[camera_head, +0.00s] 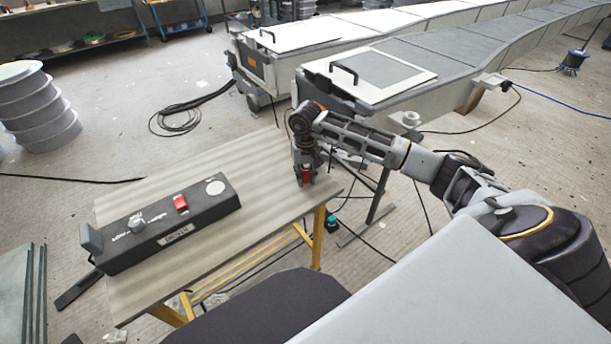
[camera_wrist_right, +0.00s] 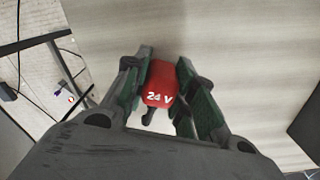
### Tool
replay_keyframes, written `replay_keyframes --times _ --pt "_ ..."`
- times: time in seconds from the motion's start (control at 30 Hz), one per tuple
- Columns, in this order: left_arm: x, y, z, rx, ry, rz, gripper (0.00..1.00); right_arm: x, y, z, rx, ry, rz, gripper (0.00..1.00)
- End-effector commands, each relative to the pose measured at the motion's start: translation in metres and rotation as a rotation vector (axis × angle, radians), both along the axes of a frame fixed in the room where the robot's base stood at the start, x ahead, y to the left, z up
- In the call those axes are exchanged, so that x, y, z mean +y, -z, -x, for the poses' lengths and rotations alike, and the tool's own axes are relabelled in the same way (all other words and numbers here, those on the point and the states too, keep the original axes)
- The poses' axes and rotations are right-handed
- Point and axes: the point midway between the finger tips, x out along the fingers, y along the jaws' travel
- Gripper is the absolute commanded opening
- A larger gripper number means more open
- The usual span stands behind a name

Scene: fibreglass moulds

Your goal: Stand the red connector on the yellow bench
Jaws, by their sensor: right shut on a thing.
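The red connector (camera_head: 307,174) is between the fingers of my right gripper (camera_head: 306,180), near the right end of the bench. In the right wrist view the connector (camera_wrist_right: 158,82) shows "24 V" in white, and the green-padded fingers of the right gripper (camera_wrist_right: 161,72) are shut on its sides. The yellow bench (camera_head: 262,222) has a pale wooden top and yellow legs. The gripper points down at the top. I cannot tell whether the connector touches it. My left gripper is not in view.
A long black control box (camera_head: 160,226) with a red switch (camera_head: 181,203) lies on the left part of the bench. The bench top between box and gripper is clear. Grey moulds (camera_head: 440,60) stand behind, and cables lie on the floor.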

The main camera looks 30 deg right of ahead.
Motion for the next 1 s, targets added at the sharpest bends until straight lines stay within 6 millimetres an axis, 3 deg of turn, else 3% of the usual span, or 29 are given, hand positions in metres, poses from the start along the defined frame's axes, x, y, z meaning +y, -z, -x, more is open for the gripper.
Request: replay_keyframes --times 0.7,0.73,0.9,1.0 --pt "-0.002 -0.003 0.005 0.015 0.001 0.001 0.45 0.0 0.003 0.0 -0.001 0.0 0.0 0.0" --pt "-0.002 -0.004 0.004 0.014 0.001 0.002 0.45 0.0 0.003 0.0 0.0 0.0 0.0 0.27" --pt "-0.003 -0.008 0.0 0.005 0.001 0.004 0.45 0.0 0.003 0.0 0.0 0.0 0.0 0.47" --pt "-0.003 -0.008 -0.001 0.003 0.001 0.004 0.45 0.0 0.003 0.0 0.0 0.0 0.001 0.47"
